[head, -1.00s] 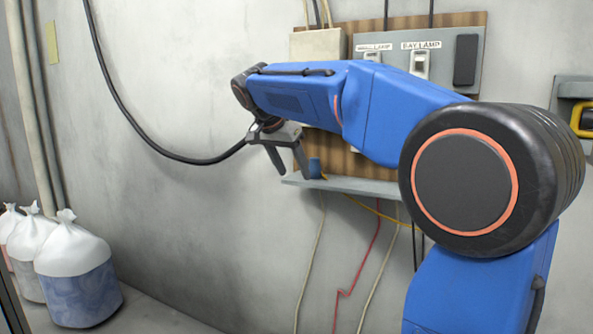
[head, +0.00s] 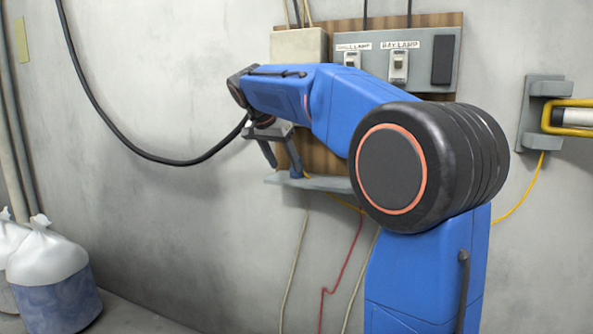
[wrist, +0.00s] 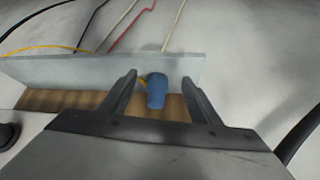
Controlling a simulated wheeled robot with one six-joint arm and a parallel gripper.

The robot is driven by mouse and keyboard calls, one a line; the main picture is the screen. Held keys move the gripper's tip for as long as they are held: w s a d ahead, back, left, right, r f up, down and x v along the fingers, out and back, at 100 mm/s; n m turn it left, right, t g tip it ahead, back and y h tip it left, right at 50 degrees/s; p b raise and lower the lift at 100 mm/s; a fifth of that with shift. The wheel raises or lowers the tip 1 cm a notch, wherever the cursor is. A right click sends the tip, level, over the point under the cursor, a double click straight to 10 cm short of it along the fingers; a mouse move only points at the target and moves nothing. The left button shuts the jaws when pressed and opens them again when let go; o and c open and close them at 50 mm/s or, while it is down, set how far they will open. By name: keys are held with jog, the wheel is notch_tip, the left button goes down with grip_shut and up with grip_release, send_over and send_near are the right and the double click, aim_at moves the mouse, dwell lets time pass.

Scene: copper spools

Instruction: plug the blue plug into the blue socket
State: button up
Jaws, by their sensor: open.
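The blue plug (wrist: 156,92) is between the two fingers of my gripper (wrist: 159,80) in the wrist view, with a gap on each side. A yellow cord shows beside it. In the head view my gripper (head: 284,169) is open, pointing down over the left part of a grey shelf (head: 275,179). The plug (head: 297,174) shows there only as a small blue patch at the right finger, mostly covered. The blue socket cannot be made out; my arm hides much of the board above the shelf.
A wooden board holds a grey switch panel (head: 430,75) with lamp switches and a beige box (head: 298,45). Red, yellow and pale wires hang below the shelf. A black cable (head: 110,130) loops at left. A yellow-handled lamp (head: 575,117) hangs at right. White-topped bags (head: 50,285) stand lower left.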

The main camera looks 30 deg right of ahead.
jog(key=shift+w+d, duration=0.15)
jog(key=shift+d, duration=0.25)
jog(key=shift+w+d, duration=0.1)
jog(key=shift+d, duration=0.15)
jog(key=d, duration=0.1)
jog(key=w+d, duration=0.1)
jog(key=d, duration=0.1)
jog(key=w+d+f, duration=0.1)
jog(key=shift+w+d, duration=0.15)
jog(key=c, duration=1.1)
